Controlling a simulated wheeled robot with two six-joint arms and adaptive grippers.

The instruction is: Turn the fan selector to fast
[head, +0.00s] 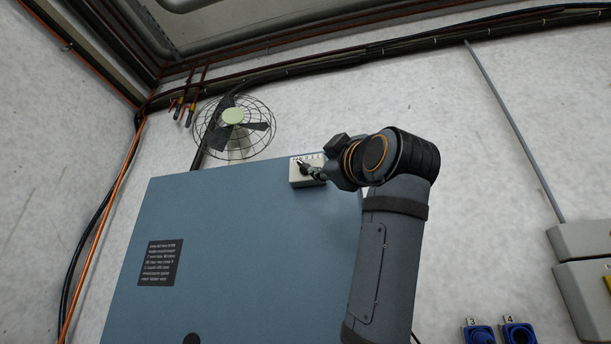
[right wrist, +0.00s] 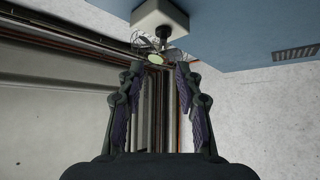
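The fan selector is a small pale box (head: 296,178) at the top right edge of the blue-grey cabinet. A dark knob is on it, partly hidden by my right gripper (head: 316,173). In the right wrist view the selector box (right wrist: 160,13) is at the top, with a knob stem below it. My right gripper (right wrist: 158,70) is open there, its two fingers apart with nothing clearly between them. The knob appears just beyond the fingertips; I cannot tell whether they touch it. The caged fan (head: 233,128) is on the wall above the cabinet. My left gripper is not in view.
The blue-grey cabinet (head: 240,240) carries a black label (head: 160,262). Cables (head: 300,75) run along the wall top and down the left corner. Grey boxes (head: 585,290) and blue sockets (head: 478,333) are at lower right. The wall between is largely bare.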

